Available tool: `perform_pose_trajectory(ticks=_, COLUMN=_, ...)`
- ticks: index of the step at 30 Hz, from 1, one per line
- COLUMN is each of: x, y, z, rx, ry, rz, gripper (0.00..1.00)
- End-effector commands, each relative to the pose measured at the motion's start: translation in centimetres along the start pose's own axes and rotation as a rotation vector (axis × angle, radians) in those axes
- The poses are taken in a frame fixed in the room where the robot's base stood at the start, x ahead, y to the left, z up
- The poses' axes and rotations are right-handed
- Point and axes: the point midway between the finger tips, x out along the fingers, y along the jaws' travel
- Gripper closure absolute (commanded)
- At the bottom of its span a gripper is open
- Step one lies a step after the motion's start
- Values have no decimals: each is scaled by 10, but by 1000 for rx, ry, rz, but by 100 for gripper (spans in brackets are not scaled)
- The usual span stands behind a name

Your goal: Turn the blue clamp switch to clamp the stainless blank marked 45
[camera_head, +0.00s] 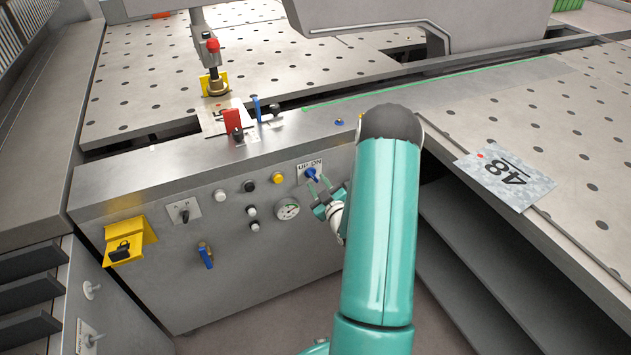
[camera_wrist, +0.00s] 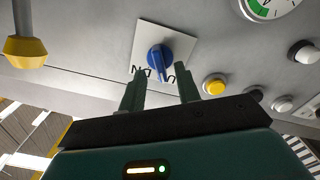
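The blue clamp switch (camera_head: 312,174) sits on a white plate lettered UP and DN on the front panel. In the wrist view the switch (camera_wrist: 159,58) shows upside down between the tip ends of my fingers. My gripper (camera_head: 324,190) is open and empty, just in front of the switch. In the wrist view its two fingers (camera_wrist: 161,82) stand apart, one either side of the knob; I cannot tell whether they touch it. A small pale sheet (camera_head: 211,123) lies under the clamping post; its mark is mostly hidden and unreadable. No 45 is readable.
A gauge (camera_head: 287,209), a yellow button (camera_head: 278,177) and several other buttons surround the switch. A yellow bracket (camera_head: 130,241) and blue-handled valve (camera_head: 206,256) are further left. A red-topped post (camera_head: 213,65) stands above.

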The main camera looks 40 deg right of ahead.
Motion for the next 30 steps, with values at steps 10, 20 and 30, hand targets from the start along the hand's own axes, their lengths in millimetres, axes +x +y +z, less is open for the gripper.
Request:
perform_pose_trajectory(ticks=10, x=25, y=0, z=0, rx=0, ry=0, rz=-1, gripper=67)
perform_pose_trajectory(ticks=20, x=24, y=0, z=0, rx=0, ry=-1, rz=-1, gripper=100)
perform_pose_trajectory(ticks=30, x=24, y=0, z=0, rx=19, ry=-1, rz=-1, gripper=100)
